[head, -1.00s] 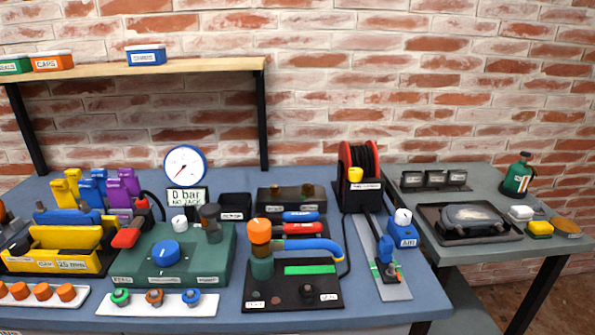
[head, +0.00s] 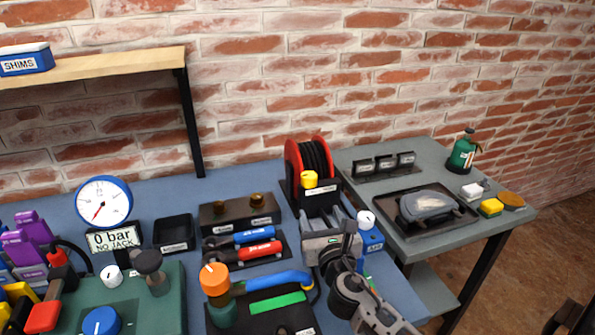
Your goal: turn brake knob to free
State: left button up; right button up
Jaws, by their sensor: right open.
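No label reading "brake" is legible, so I cannot tell which knob is the brake knob. Knobs in view are a white-topped knob (head: 366,219) on a blue block (head: 371,241), an orange knob (head: 214,279) on a green post, a small white knob (head: 111,275) and a large blue knob (head: 101,322) on the green panel (head: 160,312). My right gripper (head: 322,222) is open, just left of the blue block and in front of the reel's black base. It hides the grey strip beside that block. My left gripper is not in view.
A red reel (head: 308,158) with a yellow part (head: 309,179) stands behind the gripper. A gauge (head: 103,202) and a "0 bar NO JACK" display (head: 115,240) stand left. A blue-handled tool (head: 280,281) lies near the arm. A side table (head: 415,243) holds a tray (head: 467,217).

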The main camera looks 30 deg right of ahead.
aim_at(311, 184)
jog(key=x, duration=0.6)
jog(key=b+x, duration=0.1)
jog(key=x, duration=0.6)
jog(key=shift+w+d+r, duration=0.1)
jog(key=shift+d, duration=0.2)
jog(key=shift+w+d, duration=0.2)
jog(key=shift+w, duration=0.4)
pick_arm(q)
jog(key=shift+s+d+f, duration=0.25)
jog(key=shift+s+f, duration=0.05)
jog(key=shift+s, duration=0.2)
pick_arm(e)
jog(key=c, duration=1)
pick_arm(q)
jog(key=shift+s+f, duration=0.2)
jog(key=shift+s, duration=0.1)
pick_arm(e)
jog(key=shift+o, duration=0.2)
